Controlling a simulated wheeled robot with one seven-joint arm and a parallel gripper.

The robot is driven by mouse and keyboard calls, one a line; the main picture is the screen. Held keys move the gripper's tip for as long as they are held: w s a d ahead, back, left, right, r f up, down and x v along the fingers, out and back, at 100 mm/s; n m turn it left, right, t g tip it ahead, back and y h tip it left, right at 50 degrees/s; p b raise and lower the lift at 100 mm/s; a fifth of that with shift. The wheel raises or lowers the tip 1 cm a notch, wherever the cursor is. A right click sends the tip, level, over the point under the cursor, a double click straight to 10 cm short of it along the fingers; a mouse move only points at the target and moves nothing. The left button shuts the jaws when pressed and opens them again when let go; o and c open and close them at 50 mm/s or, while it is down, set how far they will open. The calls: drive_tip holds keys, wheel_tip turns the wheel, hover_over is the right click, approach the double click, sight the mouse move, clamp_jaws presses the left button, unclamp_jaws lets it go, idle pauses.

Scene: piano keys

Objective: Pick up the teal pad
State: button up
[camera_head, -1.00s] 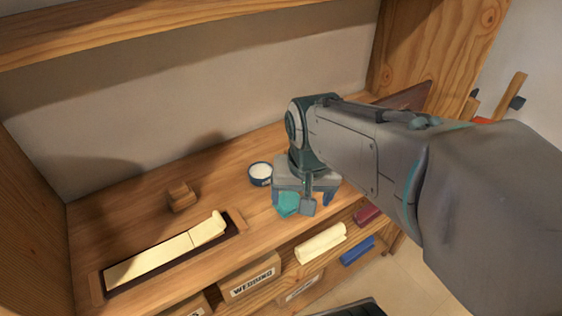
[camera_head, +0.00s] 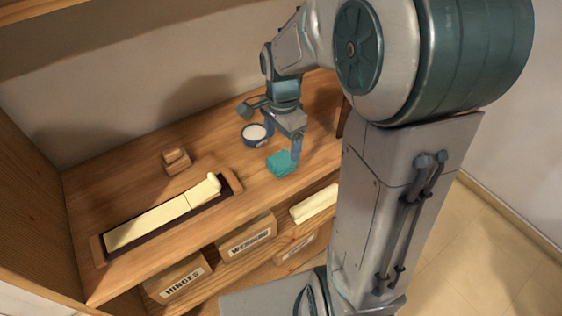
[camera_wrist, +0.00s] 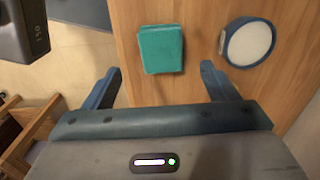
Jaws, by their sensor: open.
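The teal pad (camera_head: 282,163) lies on the wooden shelf top near its front edge, to the right of the key tray. It also shows in the wrist view (camera_wrist: 161,49) as a flat teal block, upper middle. My gripper (camera_head: 283,142) is above and close to the pad in the head view. In the wrist view its two blue fingers (camera_wrist: 160,75) are spread wide, and the pad lies just beyond the gap between the tips. Nothing is between the fingers. The pad looks apart from both of them.
A round blue-rimmed white container (camera_head: 255,134) stands just behind the pad, near one finger in the wrist view. A tray with cream keys (camera_head: 165,216) and a small wooden block (camera_head: 176,161) are to the left. Labelled boxes (camera_head: 246,237) sit below the shelf top.

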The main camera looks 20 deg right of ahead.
sight(282, 160)
drive_tip(key=shift+f, duration=3.45)
drive_tip(key=c, duration=1.1)
